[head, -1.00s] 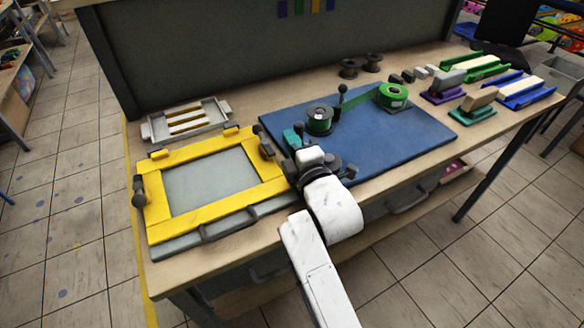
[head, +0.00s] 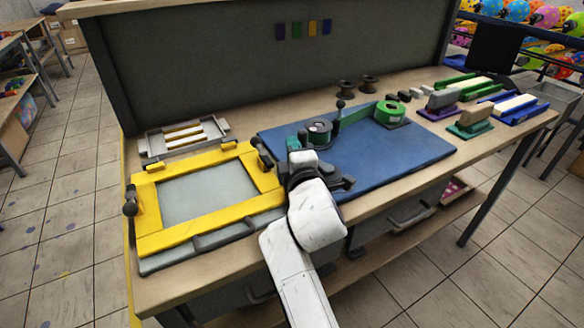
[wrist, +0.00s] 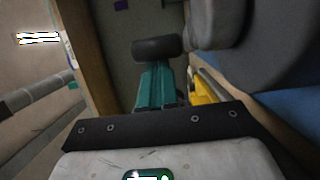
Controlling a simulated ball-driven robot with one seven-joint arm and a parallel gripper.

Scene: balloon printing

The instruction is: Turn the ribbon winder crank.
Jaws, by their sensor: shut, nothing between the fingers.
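The ribbon winder stands on the blue mat (head: 400,155). Its spool (head: 319,131) is at the left, and a green ribbon (head: 354,118) runs from it to a green roll (head: 390,112). An upright stem with a dark ball knob (head: 340,103) beside the spool looks like the crank handle. My gripper (head: 297,141) is in front and left of the spool, apart from that knob. Its teal fingers (wrist: 155,85) are together in the wrist view, with a dark rounded piece (wrist: 157,48) at their tips; I cannot tell whether it touches. My wrist hides the mat's near left corner.
A yellow-framed screen (head: 205,195) lies left of my arm, with a slotted tray (head: 184,133) behind it. Two dark spools (head: 357,84) stand at the back. Coloured blocks and trays (head: 470,122) fill the right end. The mat's right half is mostly clear.

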